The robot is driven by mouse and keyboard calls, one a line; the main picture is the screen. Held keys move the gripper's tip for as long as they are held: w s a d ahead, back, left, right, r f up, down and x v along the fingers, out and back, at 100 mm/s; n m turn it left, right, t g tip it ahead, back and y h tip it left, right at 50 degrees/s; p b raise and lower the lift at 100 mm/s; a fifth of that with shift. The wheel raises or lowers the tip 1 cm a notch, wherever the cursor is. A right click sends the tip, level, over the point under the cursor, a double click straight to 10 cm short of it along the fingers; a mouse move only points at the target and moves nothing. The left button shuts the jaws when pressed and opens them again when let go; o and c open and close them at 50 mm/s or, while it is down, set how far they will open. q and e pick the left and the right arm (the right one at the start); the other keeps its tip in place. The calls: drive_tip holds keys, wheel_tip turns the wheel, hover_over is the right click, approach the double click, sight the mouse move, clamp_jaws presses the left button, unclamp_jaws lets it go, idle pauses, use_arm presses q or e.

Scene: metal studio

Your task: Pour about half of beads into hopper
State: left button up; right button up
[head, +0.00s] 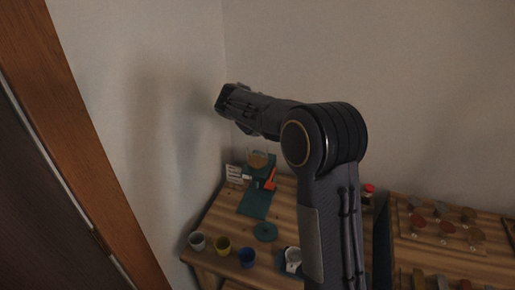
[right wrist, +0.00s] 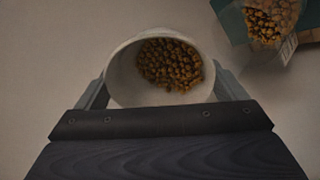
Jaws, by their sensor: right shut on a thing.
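My right gripper (right wrist: 160,88) is shut on a white cup (right wrist: 122,78), with a finger on each side of it. The cup holds brown-orange beads (right wrist: 170,64) gathered toward its far side; part of its inner wall is bare. The clear hopper (right wrist: 250,30) with similar beads inside shows at the upper right of the right wrist view, apart from the cup. In the head view the hopper (head: 257,159) stands on a green stand, below my right gripper (head: 232,103). The held cup is not clearly visible in the head view. My left gripper is not in view.
A wooden table (head: 225,220) in the corner carries grey (head: 197,241), yellow (head: 222,246) and blue (head: 247,257) cups, a white cup (head: 293,256) and a green disc (head: 265,231). A second bench (head: 440,250) with several small items stands right. Walls rise close behind.

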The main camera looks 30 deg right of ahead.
drive_tip(key=shift+s+a+r+t+h+b, duration=0.1)
drive_tip(key=shift+a+r+t+h+b, duration=0.15)
drive_tip(key=shift+h+b, duration=0.85)
drive_tip(key=shift+s+a+r+t+h+b, duration=0.15)
drive_tip(key=shift+a+t+h+b, duration=0.2)
drive_tip(key=shift+b, duration=1.45)
drive_tip(key=shift+a+r+t+h+b, duration=0.2)
drive_tip(key=shift+h+b, duration=0.55)
drive_tip(key=shift+b, duration=0.7)
idle(2.3)
drive_tip(key=shift+s+a+h+b, duration=0.1)
drive_tip(key=shift+a+h+b, duration=0.3)
drive_tip(key=shift+b, duration=1.05)
